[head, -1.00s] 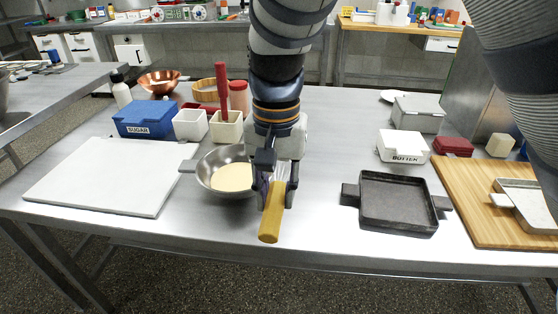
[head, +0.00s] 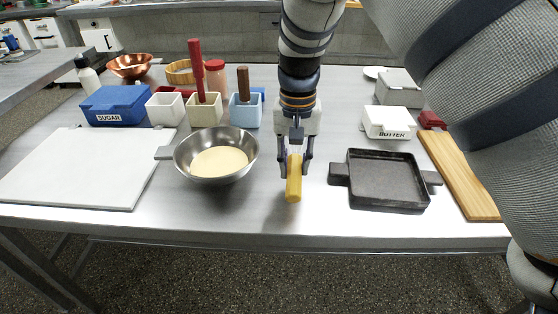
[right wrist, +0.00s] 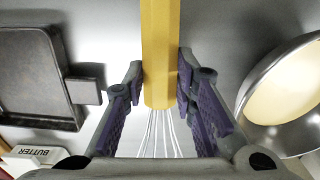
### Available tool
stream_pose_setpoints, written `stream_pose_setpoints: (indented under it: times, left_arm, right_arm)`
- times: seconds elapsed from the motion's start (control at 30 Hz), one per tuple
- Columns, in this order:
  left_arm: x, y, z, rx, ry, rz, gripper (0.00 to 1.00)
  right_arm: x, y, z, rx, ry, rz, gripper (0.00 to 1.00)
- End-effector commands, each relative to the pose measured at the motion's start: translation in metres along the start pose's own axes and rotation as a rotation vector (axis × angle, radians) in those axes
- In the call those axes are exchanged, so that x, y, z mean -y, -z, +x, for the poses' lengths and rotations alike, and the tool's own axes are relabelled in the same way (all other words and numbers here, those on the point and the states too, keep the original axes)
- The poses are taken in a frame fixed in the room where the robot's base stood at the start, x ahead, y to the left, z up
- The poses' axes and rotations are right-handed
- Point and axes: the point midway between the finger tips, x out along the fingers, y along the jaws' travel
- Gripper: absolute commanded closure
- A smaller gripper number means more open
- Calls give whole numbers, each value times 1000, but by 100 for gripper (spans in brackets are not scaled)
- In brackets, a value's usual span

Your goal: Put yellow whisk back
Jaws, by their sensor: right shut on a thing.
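The yellow whisk (head: 294,185) is held by my right gripper (head: 295,165) above the table, between the metal bowl and the black pan. In the right wrist view its yellow handle (right wrist: 160,50) lies between the fingers, and its wires (right wrist: 160,135) run back toward the palm. The wires are mostly hidden in the head view. Three square holders stand at the back: a white one (head: 165,109) with no handle showing, a beige one (head: 204,110) with a red-handled tool, and a light blue one (head: 245,112) with a brown-handled tool. My left gripper is not in view.
A metal bowl (head: 183,168) with pale batter stands left of the whisk, and a black square pan (head: 387,180) to its right. A white board (head: 75,170), blue sugar box (head: 115,104), white butter box (head: 388,123) and wooden board (head: 462,180) surround them.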

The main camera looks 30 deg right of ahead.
Motion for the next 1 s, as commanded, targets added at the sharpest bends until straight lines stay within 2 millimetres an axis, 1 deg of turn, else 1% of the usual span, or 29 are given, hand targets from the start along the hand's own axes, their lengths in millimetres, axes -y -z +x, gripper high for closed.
stream_pose_setpoints:
  times: [0.17,0.23,0.3,0.43,0.47,0.5,0.53,0.57,0.8,0.87,0.9,0.97,1.0]
  left_arm:
    - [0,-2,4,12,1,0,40]
    - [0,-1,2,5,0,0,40]
    - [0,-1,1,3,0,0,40]
    - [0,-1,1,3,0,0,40]
    - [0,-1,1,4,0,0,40]
    - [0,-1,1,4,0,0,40]
    - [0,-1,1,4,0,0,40]
    - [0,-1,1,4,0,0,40]
    - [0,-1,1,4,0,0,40]
    - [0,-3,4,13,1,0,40]
    - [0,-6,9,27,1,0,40]
    - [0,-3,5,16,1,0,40]
    - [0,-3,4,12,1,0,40]
  right_arm:
    - [-5,12,17,-1,0,0,100]
    - [-5,10,29,-2,2,0,100]
    - [-4,11,36,-5,4,1,100]
    - [-4,11,37,-6,4,0,100]
    - [-4,11,37,-5,3,0,73]
    - [-4,10,37,-5,3,0,64]
    - [-4,10,37,-5,3,0,57]
    - [-4,10,37,-5,3,0,55]
    - [-4,10,36,-5,3,0,55]
    - [-4,10,40,-3,1,0,55]
    - [-4,10,46,-1,-2,-1,55]
    - [-4,11,29,-7,4,-1,55]
    - [-3,12,17,-10,6,0,55]
